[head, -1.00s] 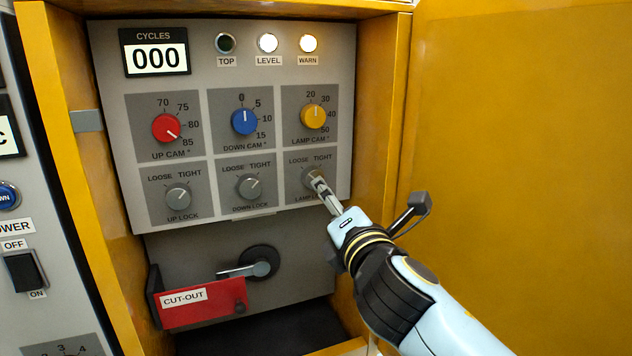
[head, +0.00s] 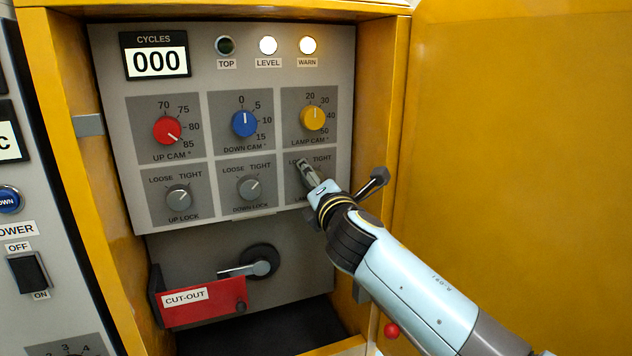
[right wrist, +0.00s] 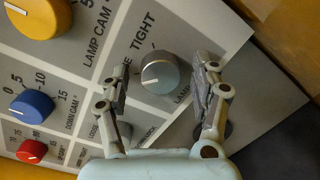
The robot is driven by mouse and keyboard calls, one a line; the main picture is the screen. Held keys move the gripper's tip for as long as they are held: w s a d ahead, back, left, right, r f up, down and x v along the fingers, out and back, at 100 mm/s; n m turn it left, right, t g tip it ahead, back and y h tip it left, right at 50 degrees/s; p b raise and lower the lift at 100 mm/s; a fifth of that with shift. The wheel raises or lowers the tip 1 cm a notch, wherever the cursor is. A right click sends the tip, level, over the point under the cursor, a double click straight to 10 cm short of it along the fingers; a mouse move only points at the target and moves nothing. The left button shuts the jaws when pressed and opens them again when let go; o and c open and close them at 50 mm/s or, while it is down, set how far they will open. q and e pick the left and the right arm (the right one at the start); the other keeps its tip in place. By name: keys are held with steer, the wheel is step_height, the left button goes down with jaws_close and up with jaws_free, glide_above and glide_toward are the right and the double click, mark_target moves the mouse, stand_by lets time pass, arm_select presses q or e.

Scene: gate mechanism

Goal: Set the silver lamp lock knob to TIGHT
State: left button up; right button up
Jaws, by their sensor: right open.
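The silver lamp lock knob (right wrist: 164,66) is in the middle of the right wrist view, on the grey panel. Its white pointer line points toward the lower left, on the LOOSE side and away from the TIGHT label (right wrist: 143,30). My right gripper (right wrist: 160,75) is open, with one finger on each side of the knob. A gap shows between the fingers and the knob, so it is not gripped. The left finger partly covers the LOOSE label. In the head view my right gripper (head: 303,164) is over the lamp lock square and hides the knob. My left gripper is not in view.
The yellow lamp cam knob (head: 312,118) is just above, and the down lock knob (head: 250,187) is to the left. The red cut-out lever (head: 205,302) is below. The yellow cabinet wall (head: 385,110) stands close on the right.

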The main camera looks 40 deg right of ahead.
steer(key=c, duration=1.2)
steer(key=shift+m, duration=0.4)
steer(key=m+y, duration=0.1)
steer(key=m, duration=0.6)
steer(key=m+y+b, duration=0.1)
steer(key=m, duration=0.7)
steer(key=shift+d+f+m+g, duration=0.1)
steer(key=shift+f+m+g, duration=0.05)
steer(key=shift+m+g, duration=0.2)
steer(key=shift+m, duration=0.25)
